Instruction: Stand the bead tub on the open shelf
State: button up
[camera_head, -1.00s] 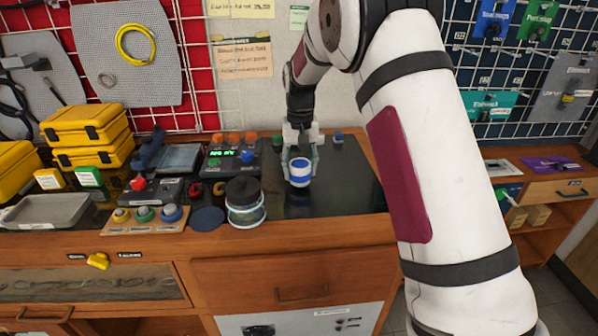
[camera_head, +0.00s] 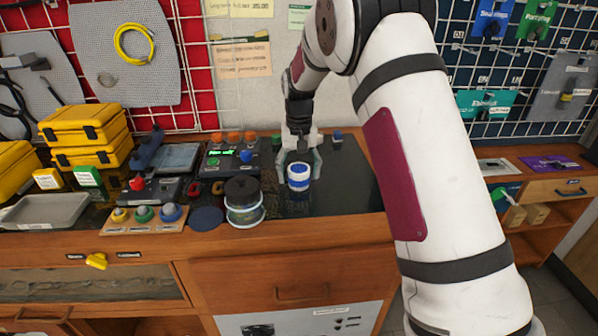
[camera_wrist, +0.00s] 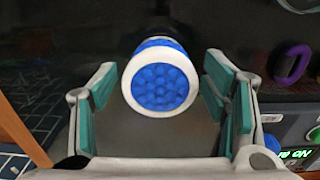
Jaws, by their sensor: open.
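The bead tub (camera_head: 298,177), a small white tub with a blue band, stands on the dark mat (camera_head: 345,185) on the workbench. In the wrist view its blue, bumpy round top with a white rim (camera_wrist: 157,80) faces the camera. My gripper (camera_head: 299,163) is open, with its fingers spread at either side of the tub in the head view. In the wrist view the teal-padded fingers (camera_wrist: 165,105) are left and right of the tub, with a gap on each side. An open wooden shelf unit (camera_head: 550,222) stands at the right; I cannot tell if it is the named shelf.
A clear jar with a black lid (camera_head: 243,203) stands left of the tub. A control box with a lit green display (camera_head: 228,157) is behind it. Yellow cases (camera_head: 85,135) are stacked at the left. My arm crosses the right side of the head view.

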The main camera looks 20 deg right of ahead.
notch_tip(320, 180, up, 12)
jog(key=s+r, duration=0.7)
jog(key=s, duration=0.1)
jog(key=s+r+n+t, duration=0.1)
jog(key=s+r+t, duration=0.1)
jog(key=s, duration=2.3)
jog(key=shift+a+n, duration=0.3)
jog(key=shift+o, duration=0.4)
jog(key=s+f, duration=0.5)
jog(key=s, duration=0.4)
jog(key=shift+s+n+t, duration=0.3)
jog(key=shift+t, duration=0.1)
jog(key=w+d+r+n+h+p, duration=0.2)
jog(key=w+r+n, duration=0.2)
jog(key=w+n, duration=0.45)
jog(key=n+t+y+p, duration=0.15)
jog(key=n+p, duration=0.45)
jog(key=n, duration=1.9)
send_over(298, 169)
jog(key=s, duration=0.5)
notch_tip(298, 169, down, 7)
jog(key=x, duration=0.5)
jog(key=b+x, duration=0.1)
jog(key=x, duration=0.2)
jog(key=shift+a, duration=0.35)
jog(key=shift+d+x, duration=0.2)
jog(key=shift+x, duration=2.65)
jog(key=shift+w, duration=0.15)
